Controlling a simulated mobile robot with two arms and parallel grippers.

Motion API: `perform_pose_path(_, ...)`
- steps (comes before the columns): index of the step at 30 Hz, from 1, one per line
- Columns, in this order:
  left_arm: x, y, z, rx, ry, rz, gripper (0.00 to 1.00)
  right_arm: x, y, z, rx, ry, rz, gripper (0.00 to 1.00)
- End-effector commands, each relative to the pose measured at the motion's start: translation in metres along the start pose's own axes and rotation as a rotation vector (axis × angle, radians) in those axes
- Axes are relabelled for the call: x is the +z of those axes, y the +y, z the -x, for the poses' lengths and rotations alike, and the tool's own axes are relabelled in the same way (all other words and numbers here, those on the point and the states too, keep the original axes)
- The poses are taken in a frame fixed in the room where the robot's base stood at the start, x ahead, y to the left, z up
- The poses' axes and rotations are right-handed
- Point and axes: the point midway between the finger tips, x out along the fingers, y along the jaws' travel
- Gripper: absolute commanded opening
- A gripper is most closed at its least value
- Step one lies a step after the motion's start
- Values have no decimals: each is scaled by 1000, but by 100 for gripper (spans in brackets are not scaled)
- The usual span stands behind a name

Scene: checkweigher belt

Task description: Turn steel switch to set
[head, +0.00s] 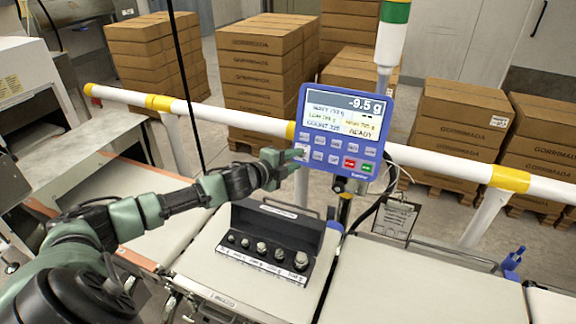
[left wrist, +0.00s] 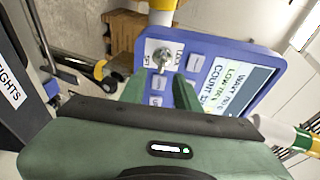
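The steel switch (left wrist: 163,56) sits on a pale plate at a corner of the blue control panel (left wrist: 232,62) in the left wrist view. The plate carries a LOCK label and a SET label. I cannot tell which label the switch points to. In the head view the panel (head: 345,133) stands on a post, and my gripper mostly hides the switch at its lower left. My left gripper (head: 297,156) is at that corner. In the left wrist view its fingers (left wrist: 158,88) are apart, with the switch just beyond the gap; contact cannot be told. My right gripper is not in view.
A black case of steel weights (head: 270,245) stands open on the scale bed below the panel. A white rail (head: 225,115) with yellow joints runs behind. A clipboard (head: 396,220) hangs at the right. Stacked cartons (head: 262,75) stand beyond the rail.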

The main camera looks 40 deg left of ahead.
Motion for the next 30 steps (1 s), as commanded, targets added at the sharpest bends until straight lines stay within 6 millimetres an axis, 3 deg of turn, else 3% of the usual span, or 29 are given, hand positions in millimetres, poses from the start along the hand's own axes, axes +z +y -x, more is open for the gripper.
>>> perform_pose_path(3,0,6,20,4,2,-6,32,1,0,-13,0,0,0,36)
perform_pose_path(9,0,3,39,3,-1,-4,32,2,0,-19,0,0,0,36)
perform_pose_path(30,-1,0,44,1,1,-2,32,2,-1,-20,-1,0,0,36)
